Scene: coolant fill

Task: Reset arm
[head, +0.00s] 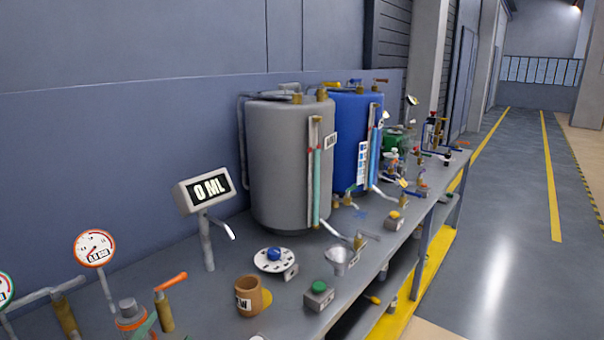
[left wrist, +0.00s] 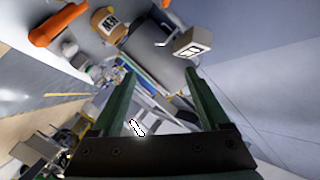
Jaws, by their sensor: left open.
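My left gripper (left wrist: 159,77) shows in the left wrist view, with two green fingers spread apart and nothing between them. Beyond its fingertips, the bench objects appear tilted: a brown labelled cup (left wrist: 105,24), an orange lever (left wrist: 58,23) and a white display box (left wrist: 192,43). The gripper looks apart from all of them. I cannot make out the left gripper in the head view. My right gripper is in neither view.
A long grey bench holds a grey tank (head: 285,170), a blue tank (head: 350,140), a "0 ML" display (head: 205,188), the brown cup (head: 247,299), a green button box (head: 319,294), a funnel (head: 341,259) and a gauge (head: 94,248). The aisle floor (head: 500,230) at right is clear.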

